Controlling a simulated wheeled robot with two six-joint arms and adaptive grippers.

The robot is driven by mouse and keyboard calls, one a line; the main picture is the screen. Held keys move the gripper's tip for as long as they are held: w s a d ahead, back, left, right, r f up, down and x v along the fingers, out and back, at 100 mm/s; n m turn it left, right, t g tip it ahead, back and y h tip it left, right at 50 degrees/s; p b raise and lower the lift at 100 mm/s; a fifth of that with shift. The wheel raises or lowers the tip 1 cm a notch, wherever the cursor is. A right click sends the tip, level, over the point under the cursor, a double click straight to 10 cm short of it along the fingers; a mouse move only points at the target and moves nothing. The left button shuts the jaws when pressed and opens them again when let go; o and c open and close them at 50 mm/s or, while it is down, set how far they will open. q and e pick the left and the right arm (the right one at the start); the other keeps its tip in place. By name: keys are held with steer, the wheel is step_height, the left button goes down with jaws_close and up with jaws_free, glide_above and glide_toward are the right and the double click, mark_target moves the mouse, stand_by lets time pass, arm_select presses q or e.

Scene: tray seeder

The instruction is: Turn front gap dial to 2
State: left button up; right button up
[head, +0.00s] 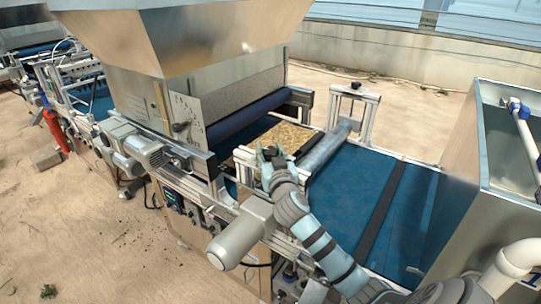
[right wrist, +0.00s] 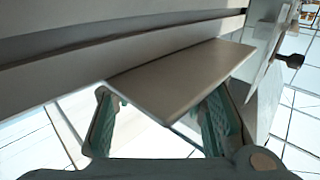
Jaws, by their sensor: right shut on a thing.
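My right gripper (head: 268,158) is at the near end of the roller frame, above the near side of the seeder line. In the right wrist view its two teal-padded fingers (right wrist: 163,120) reach toward a flat grey metal plate (right wrist: 180,80). The plate hides the fingertips. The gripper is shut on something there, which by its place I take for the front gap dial. The dial's face and its numbers are hidden by the gripper and plate. My left gripper is not in view.
A far post frame with a black knob (head: 355,86) stands across the blue belt (head: 355,185). A metal roller (head: 325,148) lies between the frames. The hopper (head: 215,30) rises at left. A grey motor (head: 240,240) sits close below my right arm. A metal bin stands at right.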

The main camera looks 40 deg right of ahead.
steer(key=m+g+h+b, duration=0.3)
steer(key=b, duration=0.2)
steer(key=m+g+h+b, duration=0.4)
steer(key=b, duration=0.1)
steer(key=shift+f+h, duration=0.2)
steer(key=shift+h, duration=0.1)
steer(key=shift+r+m+g+h+b, duration=0.15)
steer(key=shift+m+g+h+b, duration=0.2)
steer(key=shift+g+b, duration=0.5)
steer(key=o, duration=0.9)
steer(key=shift+c, duration=0.2)
steer(key=o, duration=0.3)
steer(key=shift+w+d, duration=0.1)
steer(key=shift+d, duration=0.05)
